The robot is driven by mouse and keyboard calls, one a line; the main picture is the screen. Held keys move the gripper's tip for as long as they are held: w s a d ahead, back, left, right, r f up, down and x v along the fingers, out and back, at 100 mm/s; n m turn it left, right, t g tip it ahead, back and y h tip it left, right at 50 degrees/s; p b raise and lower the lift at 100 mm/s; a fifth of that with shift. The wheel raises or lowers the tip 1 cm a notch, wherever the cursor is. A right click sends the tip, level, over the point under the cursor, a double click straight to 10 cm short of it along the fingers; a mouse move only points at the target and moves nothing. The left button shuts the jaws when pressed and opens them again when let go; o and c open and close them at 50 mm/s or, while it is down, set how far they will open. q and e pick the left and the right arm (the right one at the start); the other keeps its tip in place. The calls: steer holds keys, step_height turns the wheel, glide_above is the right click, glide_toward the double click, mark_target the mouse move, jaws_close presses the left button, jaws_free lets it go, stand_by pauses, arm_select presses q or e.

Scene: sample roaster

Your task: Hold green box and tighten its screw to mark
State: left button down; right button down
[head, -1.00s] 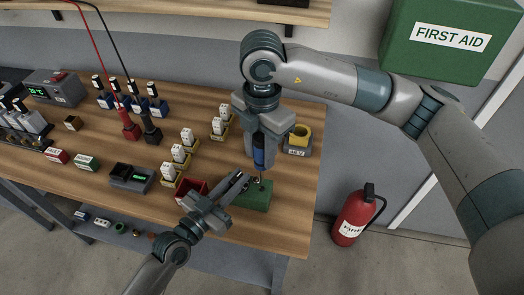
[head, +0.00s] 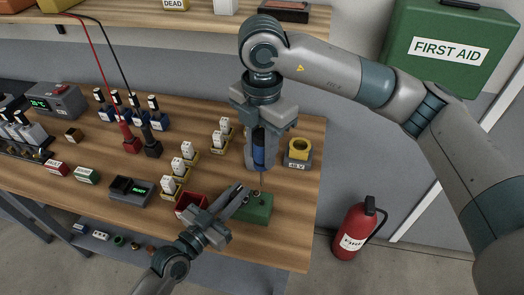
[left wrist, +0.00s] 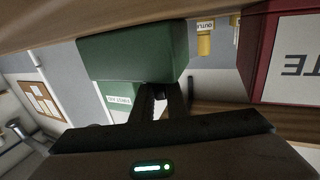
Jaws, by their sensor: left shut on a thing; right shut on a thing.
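The green box (head: 257,209) sits at the front right of the wooden workbench. Its small screw is too small to make out, and no mark can be read. My left gripper (head: 243,192) is shut on the box's left upper edge; the box also shows between its fingers and the wall in the left wrist view (left wrist: 135,52). My right gripper (head: 261,150) points down above the box, shut on a blue-handled screwdriver (head: 259,154). Its thin shaft hangs upright over the box top. I cannot tell whether the tip touches the screw.
A red open bin (head: 190,204) stands close left of the box. A grey block with a yellow ring (head: 298,152) stands behind right. Yellow holders with white pieces (head: 182,166) stand left. The bench's right edge is near; a fire extinguisher (head: 355,232) stands beyond.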

stand_by(0.3)
arm_select(q)
steer(key=c, duration=1.7)
jaws_free()
steer(key=shift+o, duration=0.2)
steer(key=shift+s, duration=0.1)
steer(key=v, duration=1.2)
steer(key=shift+a, duration=0.15)
arm_select(e)
steer(key=shift+s+a, duration=0.1)
